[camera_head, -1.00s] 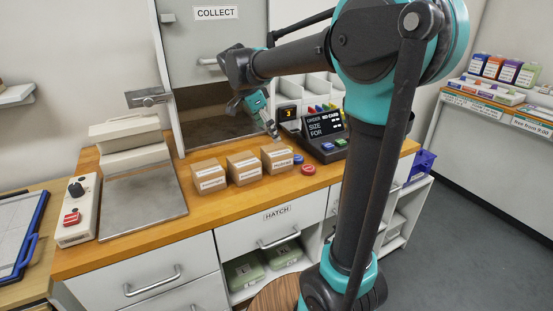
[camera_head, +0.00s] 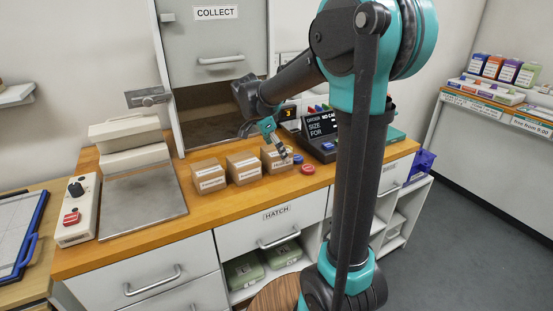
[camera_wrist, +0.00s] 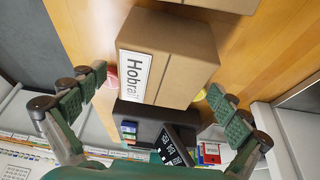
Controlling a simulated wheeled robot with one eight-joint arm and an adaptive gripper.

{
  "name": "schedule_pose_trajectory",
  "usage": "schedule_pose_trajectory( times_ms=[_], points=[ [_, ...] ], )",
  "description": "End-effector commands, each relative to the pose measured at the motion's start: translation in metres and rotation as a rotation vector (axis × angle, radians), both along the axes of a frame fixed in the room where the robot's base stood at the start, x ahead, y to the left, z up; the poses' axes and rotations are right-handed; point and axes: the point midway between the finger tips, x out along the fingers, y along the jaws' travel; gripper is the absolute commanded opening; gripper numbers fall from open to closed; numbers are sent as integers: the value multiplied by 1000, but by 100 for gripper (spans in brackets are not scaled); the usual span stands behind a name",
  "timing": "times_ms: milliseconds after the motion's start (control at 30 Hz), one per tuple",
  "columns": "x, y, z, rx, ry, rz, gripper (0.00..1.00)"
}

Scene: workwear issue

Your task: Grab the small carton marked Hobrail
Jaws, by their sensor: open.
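The small carton marked Hobrail (camera_wrist: 172,60) is a brown cardboard box with a white label, seen close up in the wrist view. In the head view it is the rightmost carton (camera_head: 270,157) of a row of three on the wooden counter, partly hidden by my gripper. In the wrist view my gripper (camera_wrist: 158,95) is open, with one green-padded finger on each side of the carton's lower part in the picture. I cannot tell whether either finger touches it.
Two similar cartons, the middle one (camera_head: 243,168) and the left one (camera_head: 208,177), stand close by. An order display (camera_head: 320,126) stands behind. A metal plate (camera_head: 145,203) is at left.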

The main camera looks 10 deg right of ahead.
Motion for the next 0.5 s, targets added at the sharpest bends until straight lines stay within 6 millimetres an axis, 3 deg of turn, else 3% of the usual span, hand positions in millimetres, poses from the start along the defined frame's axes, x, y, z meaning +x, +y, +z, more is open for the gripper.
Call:
schedule_pose_trajectory(
  times_ms=[500],
  points=[
    [0,0,-4,0,0,0,100]
  ],
)
